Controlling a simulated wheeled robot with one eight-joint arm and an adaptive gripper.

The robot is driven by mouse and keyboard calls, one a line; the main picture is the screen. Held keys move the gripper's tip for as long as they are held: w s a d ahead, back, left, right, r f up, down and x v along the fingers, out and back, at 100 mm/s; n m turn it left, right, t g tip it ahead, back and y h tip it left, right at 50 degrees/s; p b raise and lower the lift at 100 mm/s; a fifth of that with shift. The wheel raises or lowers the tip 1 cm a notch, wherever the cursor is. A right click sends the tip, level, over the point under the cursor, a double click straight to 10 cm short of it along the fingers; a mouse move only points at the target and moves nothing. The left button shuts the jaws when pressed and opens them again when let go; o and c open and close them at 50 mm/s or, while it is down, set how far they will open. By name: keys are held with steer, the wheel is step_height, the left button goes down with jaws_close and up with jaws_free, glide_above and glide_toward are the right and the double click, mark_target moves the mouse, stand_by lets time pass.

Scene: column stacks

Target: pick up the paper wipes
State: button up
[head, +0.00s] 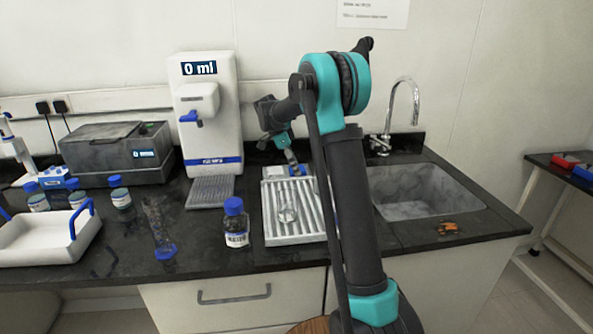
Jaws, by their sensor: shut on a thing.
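The paper wipes (272,171) appear to be a low white and blue box at the back of the ribbed drainer tray (251,243), left of the sink. My arm hides part of the box. My gripper (296,169) points down at the box and is shut on it. Its fingertips are small in this view, and I cannot tell whether the box is lifted clear of the tray.
A glass vessel (287,213) sits on the drainer tray. A blue-capped bottle (236,228) stands at its left, with a white dispenser (207,110) behind. The sink (425,192) lies right, with an orange object (448,228) in front.

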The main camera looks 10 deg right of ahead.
step_height(320, 180, up, 20)
stand_by(0.6)
